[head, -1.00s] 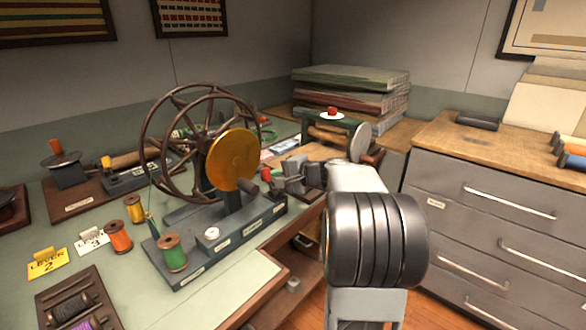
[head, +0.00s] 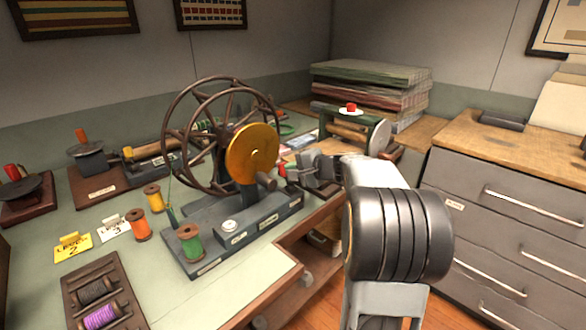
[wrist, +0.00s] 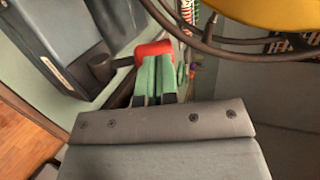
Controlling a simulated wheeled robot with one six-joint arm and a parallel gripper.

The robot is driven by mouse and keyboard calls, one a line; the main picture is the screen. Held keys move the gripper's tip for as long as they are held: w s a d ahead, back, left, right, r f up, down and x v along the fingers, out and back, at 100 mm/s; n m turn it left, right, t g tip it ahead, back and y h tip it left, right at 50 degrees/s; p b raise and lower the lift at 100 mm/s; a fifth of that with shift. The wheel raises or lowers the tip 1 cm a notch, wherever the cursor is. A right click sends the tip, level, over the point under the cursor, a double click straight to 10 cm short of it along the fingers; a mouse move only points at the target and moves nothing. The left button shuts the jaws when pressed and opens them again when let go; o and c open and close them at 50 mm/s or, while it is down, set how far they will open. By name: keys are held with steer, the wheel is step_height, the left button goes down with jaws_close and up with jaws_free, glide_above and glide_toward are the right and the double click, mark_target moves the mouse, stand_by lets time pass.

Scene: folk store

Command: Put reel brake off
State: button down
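A winding device stands on the bench, with a spoked wheel (head: 218,92), a brass disc (head: 252,152) and a dark labelled base (head: 262,221). A small red piece (head: 282,170) shows beside it, and in the wrist view a red block (wrist: 154,49) lies right at my fingertips. I cannot tell for sure whether it is the reel brake's handle. My gripper (head: 300,169) is at the right of the disc. In the wrist view its green-padded fingers (wrist: 155,66) are close together, with their tips touching or just short of the red block. Nothing is clearly held between them.
A dark knob (wrist: 100,68) sits left of the fingers, and the wheel's rim (wrist: 235,52) passes close on the right. Thread spools (head: 190,242) stand in front of the device. Two reel stands (head: 92,160) with upright levers are at left. A drawer cabinet (head: 480,210) stands right.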

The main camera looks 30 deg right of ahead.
steer(key=r+v, duration=0.1)
steer(key=v, duration=1.3)
steer(key=shift+w+p, duration=0.25)
steer(key=shift+p, duration=0.2)
steer(key=shift+r, duration=0.15)
